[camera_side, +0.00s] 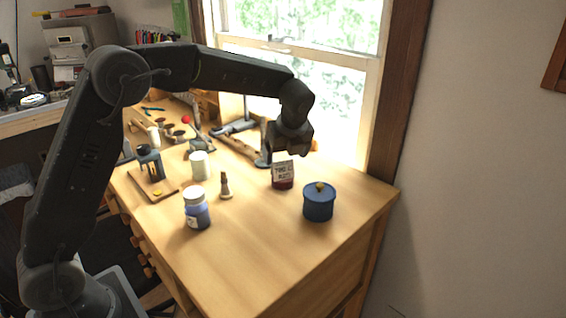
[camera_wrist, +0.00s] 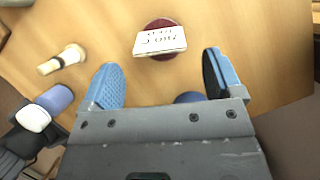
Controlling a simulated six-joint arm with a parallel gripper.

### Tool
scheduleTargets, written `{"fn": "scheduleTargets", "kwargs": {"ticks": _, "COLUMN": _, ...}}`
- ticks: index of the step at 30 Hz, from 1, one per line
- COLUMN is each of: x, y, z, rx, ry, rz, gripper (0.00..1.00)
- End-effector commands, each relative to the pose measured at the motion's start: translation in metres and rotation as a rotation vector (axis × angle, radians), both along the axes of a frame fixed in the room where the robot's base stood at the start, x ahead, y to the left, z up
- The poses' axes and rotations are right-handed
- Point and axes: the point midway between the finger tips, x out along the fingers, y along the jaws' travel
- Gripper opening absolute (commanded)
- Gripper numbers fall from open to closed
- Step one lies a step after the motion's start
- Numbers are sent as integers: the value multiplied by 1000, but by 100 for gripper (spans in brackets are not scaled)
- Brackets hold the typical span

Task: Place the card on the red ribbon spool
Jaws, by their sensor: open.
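The white card (camera_side: 283,170) with dark lettering is at the top of the dark red ribbon spool (camera_side: 284,184) on the wooden bench. In the wrist view the card (camera_wrist: 160,41) covers the near part of the spool (camera_wrist: 158,24). It looks tilted in the side view; I cannot tell exactly how it touches the spool. My gripper (camera_side: 291,153) is just above the card in the side view. In the wrist view my gripper (camera_wrist: 166,68) has its blue fingers wide apart, with nothing between the tips, and the card lies beyond them.
A blue lidded pot (camera_side: 318,203) stands right of the spool. A blue jar with a white cap (camera_side: 197,208), a small wooden-handled piece (camera_side: 225,187) and a pale cylinder (camera_side: 200,165) stand to the left. The front of the bench (camera_side: 255,250) is clear. A window is behind.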

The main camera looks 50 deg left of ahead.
Motion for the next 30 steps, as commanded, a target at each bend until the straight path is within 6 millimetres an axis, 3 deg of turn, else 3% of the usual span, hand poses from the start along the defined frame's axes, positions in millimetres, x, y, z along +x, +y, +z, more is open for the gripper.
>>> {"fn": "scheduleTargets", "kwargs": {"ticks": 3, "x": -3, "y": -10, "z": 26, "rx": 1, "ry": -4, "rz": -2, "gripper": 86}}
{"fn": "scheduleTargets", "kwargs": {"ticks": 9, "x": -8, "y": -22, "z": 55, "rx": 0, "ry": -2, "rz": -3, "gripper": 86}}
{"fn": "scheduleTargets", "kwargs": {"ticks": 20, "x": -15, "y": -26, "z": 72, "rx": -9, "ry": -12, "rz": 21, "gripper": 86}}
{"fn": "scheduleTargets", "kwargs": {"ticks": 23, "x": -32, "y": -26, "z": 83, "rx": -48, "ry": -67, "rz": 112, "gripper": 86}}
{"fn": "scheduleTargets", "kwargs": {"ticks": 25, "x": -54, "y": -27, "z": 95, "rx": -102, "ry": -130, "rz": 230, "gripper": 86}}
{"fn": "scheduleTargets", "kwargs": {"ticks": 30, "x": -126, "y": -32, "z": 116, "rx": -285, "ry": -309, "rz": 623, "gripper": 86}}
